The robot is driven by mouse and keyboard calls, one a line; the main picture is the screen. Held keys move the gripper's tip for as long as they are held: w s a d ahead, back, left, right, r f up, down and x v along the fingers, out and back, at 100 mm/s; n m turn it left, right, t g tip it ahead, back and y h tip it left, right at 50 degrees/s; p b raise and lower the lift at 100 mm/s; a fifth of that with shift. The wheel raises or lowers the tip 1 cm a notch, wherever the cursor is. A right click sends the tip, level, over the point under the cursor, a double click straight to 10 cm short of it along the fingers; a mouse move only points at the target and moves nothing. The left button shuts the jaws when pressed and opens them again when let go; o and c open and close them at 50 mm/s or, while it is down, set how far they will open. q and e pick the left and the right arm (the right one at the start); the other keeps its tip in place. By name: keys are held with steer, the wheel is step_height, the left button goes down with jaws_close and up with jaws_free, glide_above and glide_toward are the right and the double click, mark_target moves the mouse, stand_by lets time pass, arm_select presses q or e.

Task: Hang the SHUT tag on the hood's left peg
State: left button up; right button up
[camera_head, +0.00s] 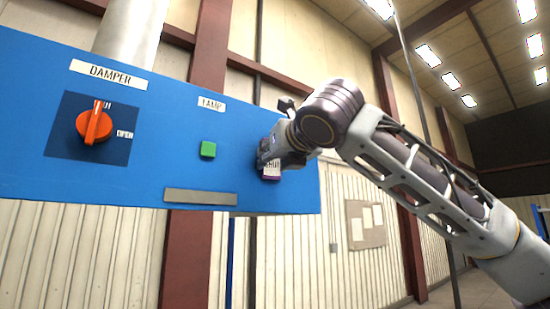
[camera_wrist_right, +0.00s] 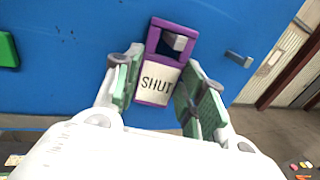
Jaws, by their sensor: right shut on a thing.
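The SHUT tag, a purple frame with a white label, shows in the wrist view (camera_wrist_right: 157,85) and partly in the head view (camera_head: 271,170). My right gripper (camera_wrist_right: 160,90) is shut on it, one finger at each side, at the right end of the blue hood (camera_head: 180,170). The grey left peg (camera_wrist_right: 176,41) shows inside the tag's upper opening, near its right side. I cannot tell whether the tag's bar rests on it. The right peg (camera_wrist_right: 238,58) is bare, to the right of the tag. In the head view my gripper hides the pegs. My left gripper is out of view.
An orange DAMPER knob (camera_head: 94,124) and a green LAMP button (camera_head: 208,149) are on the hood's face to the left. A grey strip (camera_head: 200,197) runs along its lower edge. Below the hood is open room.

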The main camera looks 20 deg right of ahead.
steer(key=o, duration=0.9)
steer(key=shift+o, duration=0.2)
steer(key=shift+s, duration=0.15)
steer(key=s+d, duration=0.1)
steer(key=s, duration=1)
steer(key=shift+s, duration=0.35)
